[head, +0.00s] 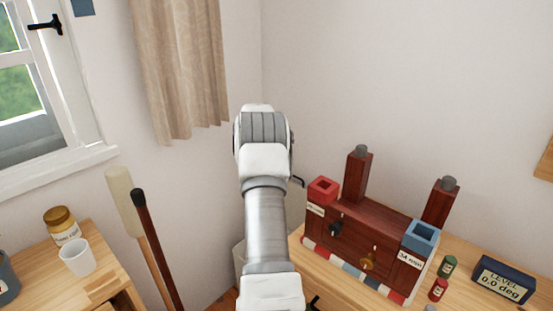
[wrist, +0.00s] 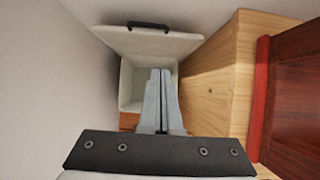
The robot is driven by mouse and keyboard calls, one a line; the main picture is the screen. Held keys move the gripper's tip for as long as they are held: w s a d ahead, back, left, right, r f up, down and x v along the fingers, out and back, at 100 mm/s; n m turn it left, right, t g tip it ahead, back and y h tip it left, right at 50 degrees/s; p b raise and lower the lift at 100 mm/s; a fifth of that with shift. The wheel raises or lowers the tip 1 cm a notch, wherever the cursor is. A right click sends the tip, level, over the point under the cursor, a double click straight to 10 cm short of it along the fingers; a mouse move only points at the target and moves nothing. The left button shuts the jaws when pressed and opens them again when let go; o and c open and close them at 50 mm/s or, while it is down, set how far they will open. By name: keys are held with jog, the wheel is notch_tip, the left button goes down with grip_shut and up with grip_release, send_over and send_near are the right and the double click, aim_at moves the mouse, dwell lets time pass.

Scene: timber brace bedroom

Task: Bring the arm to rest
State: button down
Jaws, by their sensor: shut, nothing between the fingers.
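My gripper (wrist: 160,72) shows in the wrist view with its two pale fingers together and nothing between them. The fingers point toward a pale open bin (wrist: 131,92), which lies beyond them; I cannot tell how far the tips are from it. In the head view my arm rises through the middle and bends over at the top, close to the wall corner. The gripper itself is hidden there behind the arm.
The bin's lid (wrist: 118,40) stands open with a black handle. A wooden desk (head: 461,256) at right holds a dark red wooden box (head: 375,235), small bottles and a level display (head: 503,279). Two long-handled tools (head: 155,235) lean beside the left table (head: 38,268).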

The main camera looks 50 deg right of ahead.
jog(key=shift+v, duration=1.2)
jog(key=w+a+r+m+t+p, duration=0.1)
jog(key=w+a+r+m, duration=0.1)
jog(key=a+r, duration=0.55)
jog(key=w+a+r+m+t+y+p, duration=0.15)
jog(key=a+r, duration=0.35)
jog(key=a, duration=0.6)
jog(key=w+a+r+m+t+p, duration=0.1)
jog(key=w+a+r+m, duration=0.1)
jog(key=a+r, duration=0.55)
jog(key=s+a+r+m+t+y+p, duration=0.15)
jog(key=s+a, duration=0.25)
jog(key=a, duration=0.5)
jog(key=s+a+r+m, duration=0.2)
jog(key=s+a+r, duration=0.15)
jog(key=a, duration=0.55)
jog(key=s+a+r+m+y+p, duration=0.1)
jog(key=s+a, duration=0.4)
jog(key=a, duration=0.4)
jog(key=s+a+m+y+p, duration=0.1)
jog(key=s+a+m, duration=0.1)
jog(key=s, duration=0.3)
jog(key=s+a+f+m+t+y+p, duration=0.1)
jog(key=s+a+m, duration=0.1)
jog(key=s+m, duration=0.2)
jog(key=shift+s+a+f+m, duration=0.25)
jog(key=shift+s+a+m, duration=0.15)
jog(key=shift+s, duration=0.95)
jog(key=shift+d, duration=0.15)
